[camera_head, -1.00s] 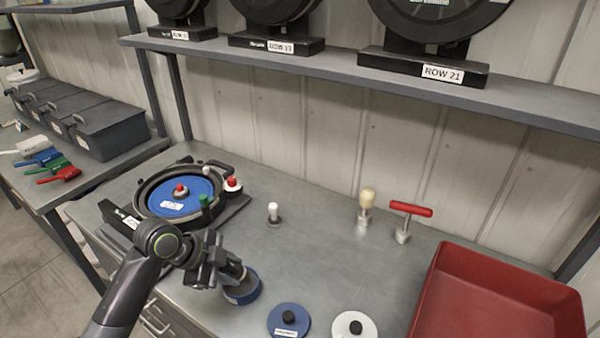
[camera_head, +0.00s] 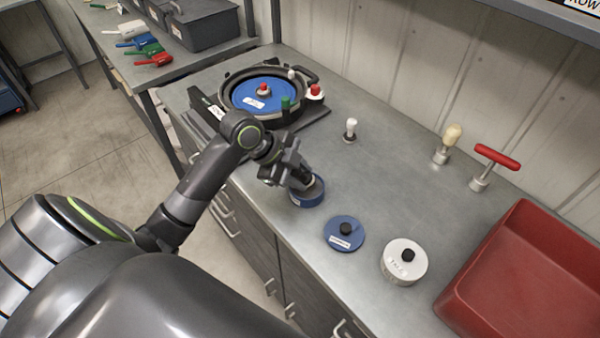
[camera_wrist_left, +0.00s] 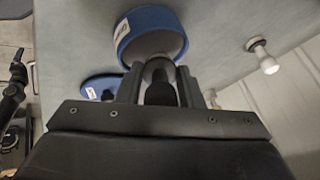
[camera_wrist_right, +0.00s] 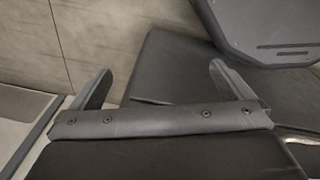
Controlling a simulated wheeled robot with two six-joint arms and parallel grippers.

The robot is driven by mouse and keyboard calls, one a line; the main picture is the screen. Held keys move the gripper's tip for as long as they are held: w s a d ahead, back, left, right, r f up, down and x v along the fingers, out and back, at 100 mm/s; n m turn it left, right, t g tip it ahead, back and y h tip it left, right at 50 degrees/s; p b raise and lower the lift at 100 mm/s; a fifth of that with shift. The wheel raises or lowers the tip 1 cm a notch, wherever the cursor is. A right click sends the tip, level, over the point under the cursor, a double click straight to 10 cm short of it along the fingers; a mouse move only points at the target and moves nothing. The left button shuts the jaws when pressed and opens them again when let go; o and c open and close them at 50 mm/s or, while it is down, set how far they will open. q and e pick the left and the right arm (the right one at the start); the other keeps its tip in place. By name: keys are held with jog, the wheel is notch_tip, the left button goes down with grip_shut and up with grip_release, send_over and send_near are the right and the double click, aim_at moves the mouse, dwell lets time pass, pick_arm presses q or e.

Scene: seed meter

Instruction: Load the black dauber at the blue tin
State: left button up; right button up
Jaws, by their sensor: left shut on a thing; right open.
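My left gripper (camera_head: 298,180) is shut on the black dauber (camera_wrist_left: 160,92), whose dark handle shows between the fingers in the left wrist view. The open blue tin (camera_head: 309,196) stands on the bench right at the gripper; it also shows in the left wrist view (camera_wrist_left: 126,48). The dauber's lower end is at the tin's mouth; I cannot tell how deep it sits. A blue lid (camera_head: 341,235) with a black knob lies beside the tin. My right gripper (camera_wrist_right: 160,88) is open and empty in the right wrist view, outside the head view.
A seed meter with a blue disc (camera_head: 245,92) stands at the back left. A white-handled dauber (camera_head: 350,131), a cream-handled one (camera_head: 449,142) and a red T-handle tool (camera_head: 496,157) stand behind. A white lidded tin (camera_head: 394,270) and a red tray (camera_head: 535,262) are right.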

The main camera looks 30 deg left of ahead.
pick_arm(q)
jog(key=shift+f+b, duration=0.45)
jog(key=shift+f, duration=0.2)
dwell(0.4)
jog(key=shift+s+f, duration=0.1)
jog(key=shift+f, duration=0.05)
dwell(1.0)
notch_tip(320, 180, up, 7)
jog(key=p, duration=0.7)
dwell(0.6)
